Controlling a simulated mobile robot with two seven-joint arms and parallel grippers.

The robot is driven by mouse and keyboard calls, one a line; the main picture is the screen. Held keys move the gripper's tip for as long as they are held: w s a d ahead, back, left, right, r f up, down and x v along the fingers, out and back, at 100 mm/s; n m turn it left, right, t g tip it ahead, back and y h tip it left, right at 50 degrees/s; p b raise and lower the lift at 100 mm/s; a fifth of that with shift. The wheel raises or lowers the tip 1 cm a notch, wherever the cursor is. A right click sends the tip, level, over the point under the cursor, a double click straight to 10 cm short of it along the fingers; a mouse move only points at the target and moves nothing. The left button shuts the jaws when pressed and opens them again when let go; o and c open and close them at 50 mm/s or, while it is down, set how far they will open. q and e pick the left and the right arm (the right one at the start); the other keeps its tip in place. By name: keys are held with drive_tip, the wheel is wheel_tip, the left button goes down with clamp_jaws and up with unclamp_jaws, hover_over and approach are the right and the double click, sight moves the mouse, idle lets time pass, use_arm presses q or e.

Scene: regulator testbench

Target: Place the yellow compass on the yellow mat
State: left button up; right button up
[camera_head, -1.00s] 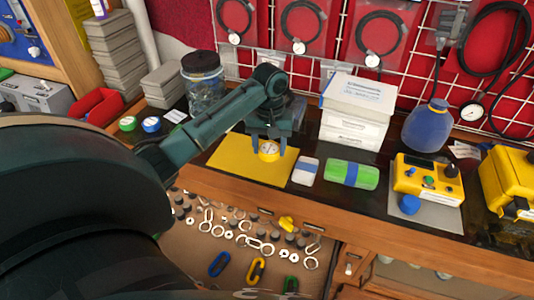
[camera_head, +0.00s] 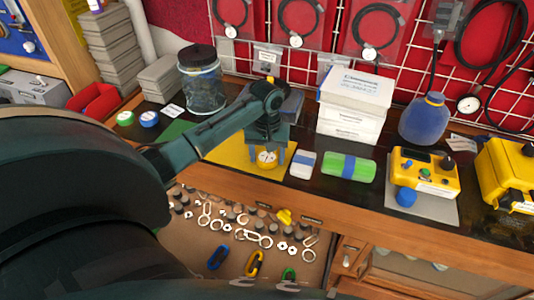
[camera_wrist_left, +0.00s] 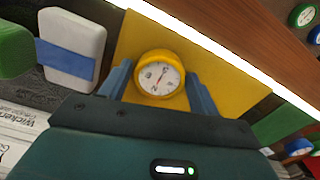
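The yellow compass (camera_head: 267,159), round with a white dial, is over the right front part of the yellow mat (camera_head: 232,151). My left gripper (camera_head: 268,154) reaches down from above, one finger on each side of the compass. In the left wrist view the compass (camera_wrist_left: 160,75) sits between the fingertips, dial towards the camera, with yellow mat (camera_wrist_left: 205,58) behind it. The fingers appear closed on its sides. Whether its underside touches the mat cannot be told. My right gripper is not in view.
A white case with a blue band (camera_head: 303,164) and a green one (camera_head: 348,167) lie close right of the mat. White boxes (camera_head: 353,104) stand behind, a glass jar (camera_head: 203,80) back left. The bench's front edge is close to the mat.

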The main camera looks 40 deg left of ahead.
sight(267, 157)
use_arm(q)
drive_tip(key=shift+o, duration=1.1)
drive_tip(key=shift+r, duration=0.15)
wheel_tip(267, 157, up, 12)
